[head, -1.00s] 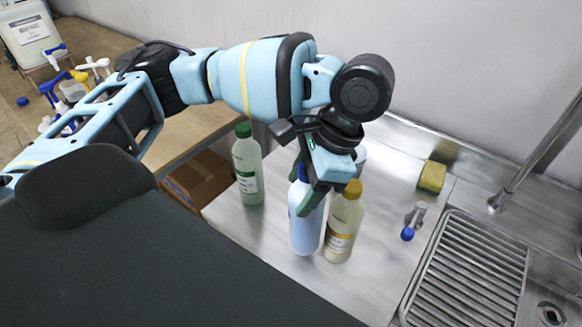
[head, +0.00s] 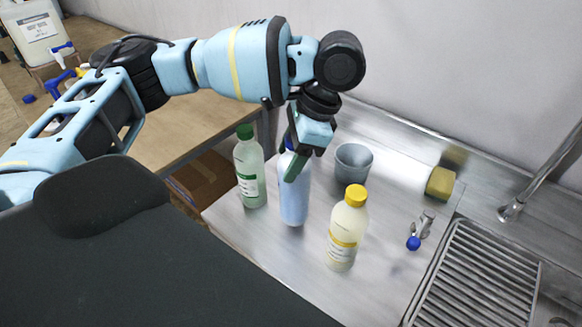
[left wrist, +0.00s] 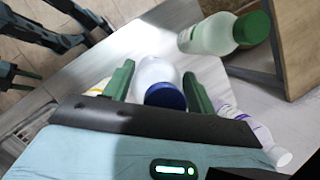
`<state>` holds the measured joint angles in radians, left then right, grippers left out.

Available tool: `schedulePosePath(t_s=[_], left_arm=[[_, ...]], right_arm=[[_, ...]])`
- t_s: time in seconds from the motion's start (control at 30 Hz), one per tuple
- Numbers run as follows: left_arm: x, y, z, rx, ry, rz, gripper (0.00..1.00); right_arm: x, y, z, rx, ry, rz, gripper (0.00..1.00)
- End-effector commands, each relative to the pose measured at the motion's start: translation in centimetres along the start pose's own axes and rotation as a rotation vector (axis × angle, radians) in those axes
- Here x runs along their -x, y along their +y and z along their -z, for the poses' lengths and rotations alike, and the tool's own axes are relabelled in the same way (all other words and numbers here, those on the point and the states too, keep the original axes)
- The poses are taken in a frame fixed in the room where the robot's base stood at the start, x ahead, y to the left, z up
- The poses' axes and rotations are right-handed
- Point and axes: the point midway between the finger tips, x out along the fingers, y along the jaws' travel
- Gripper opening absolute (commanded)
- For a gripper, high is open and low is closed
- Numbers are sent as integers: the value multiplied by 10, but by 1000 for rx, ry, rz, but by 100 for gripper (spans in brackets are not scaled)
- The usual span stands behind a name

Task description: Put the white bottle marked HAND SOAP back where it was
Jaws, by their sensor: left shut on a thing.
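A white bottle with a blue cap (head: 294,200) stands upright in my left gripper (head: 298,160). No label reading HAND SOAP can be read on it. I cannot tell whether its base touches the steel counter (head: 270,255). In the left wrist view, the white bottle (left wrist: 155,72) and its blue cap are between the two green fingers of my left gripper (left wrist: 158,82). The gripper is shut on it.
A green-capped bottle (head: 250,172) stands just left of the held bottle. A yellow-capped bottle (head: 346,235) stands in front to the right, and a grey cup (head: 353,163) behind it. A yellow sponge (head: 440,184), a blue-tipped tap (head: 414,242) and a drain grate (head: 475,280) lie right.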

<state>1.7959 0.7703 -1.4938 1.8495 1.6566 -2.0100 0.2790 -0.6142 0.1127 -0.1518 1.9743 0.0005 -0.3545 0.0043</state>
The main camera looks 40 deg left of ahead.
Motion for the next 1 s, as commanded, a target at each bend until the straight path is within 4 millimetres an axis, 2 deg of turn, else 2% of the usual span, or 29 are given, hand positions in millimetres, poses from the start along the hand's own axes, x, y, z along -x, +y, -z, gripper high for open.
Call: schedulePosePath(t_s=[0.2, 0.33, 0.77, 0.8, 0.93, 1.0], left_arm=[[-20, 1, 8, 0, -2, -2, 14], [-30, 1, 11, 1, 0, 1, 14], [-33, 1, 13, 2, 3, 3, 14], [-34, 2, 13, 2, 2, 2, 59], [-35, 2, 13, 1, 1, 2, 76], [-35, 2, 13, 1, 1, 1, 78]], right_arm=[[-2, -1, -15, -2, -27, 3, 54], [-2, 0, -16, 0, -29, 4, 54], [-1, 0, -11, 4, -20, 3, 54], [-1, 0, -11, 4, -20, 3, 54], [-2, 0, -11, 4, -21, 4, 54], [-2, 0, -11, 3, -21, 4, 54]])
